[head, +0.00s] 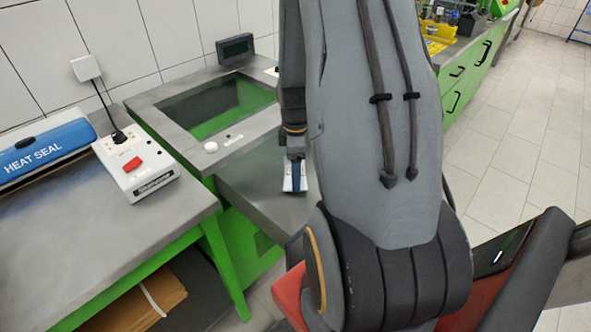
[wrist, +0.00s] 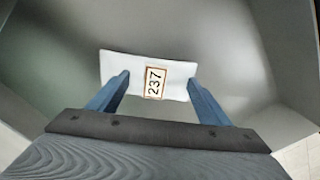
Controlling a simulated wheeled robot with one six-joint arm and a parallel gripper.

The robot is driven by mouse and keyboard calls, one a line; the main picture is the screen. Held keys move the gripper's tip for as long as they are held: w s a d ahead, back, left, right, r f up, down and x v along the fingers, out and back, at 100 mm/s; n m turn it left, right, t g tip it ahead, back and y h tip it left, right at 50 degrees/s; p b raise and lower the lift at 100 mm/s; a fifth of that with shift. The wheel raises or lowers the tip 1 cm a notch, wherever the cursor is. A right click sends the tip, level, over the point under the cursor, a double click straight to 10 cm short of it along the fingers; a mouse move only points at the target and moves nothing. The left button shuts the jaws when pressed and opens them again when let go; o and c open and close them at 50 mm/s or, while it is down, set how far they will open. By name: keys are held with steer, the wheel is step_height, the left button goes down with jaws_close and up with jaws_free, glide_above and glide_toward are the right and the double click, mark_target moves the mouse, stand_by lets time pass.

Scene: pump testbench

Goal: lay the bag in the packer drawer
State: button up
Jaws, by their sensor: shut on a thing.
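My gripper (head: 294,184) points down with its blue fingers shut on a small white bag (head: 287,185). In the wrist view the bag (wrist: 120,68) lies crosswise between the two fingertips (wrist: 155,85), with an orange-framed label reading 237. Below it is a grey surface with raised sides, which looks like the packer drawer (wrist: 215,40). In the head view this grey drawer (head: 250,180) juts out from the front of the packer (head: 170,120). I cannot tell whether the bag touches the drawer floor. My arm hides the drawer's right part.
The packer top has a dark glass window, a white knob (head: 211,147) and a small display (head: 235,48). At left, a blue heat sealer (head: 45,150) and a white switch box (head: 135,165) stand on a grey bench. A green cabinet (head: 475,70) stands at back right.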

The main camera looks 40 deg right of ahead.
steer(key=o, duration=1.2)
steer(key=shift+f, duration=0.1)
step_height(320, 180, up, 12)
steer(key=b, duration=0.1)
steer(key=s+a+m, duration=0.2)
steer(key=a+m, duration=0.1)
steer(key=a, duration=0.4)
steer(key=s+a+r+m, duration=0.1)
steer(key=s+a+m, duration=0.2)
steer(key=a, duration=0.4)
steer(key=s+a+r+m, duration=0.1)
steer(key=s+a+m, duration=0.2)
steer(key=a, duration=0.5)
steer(key=shift+m, duration=0.8)
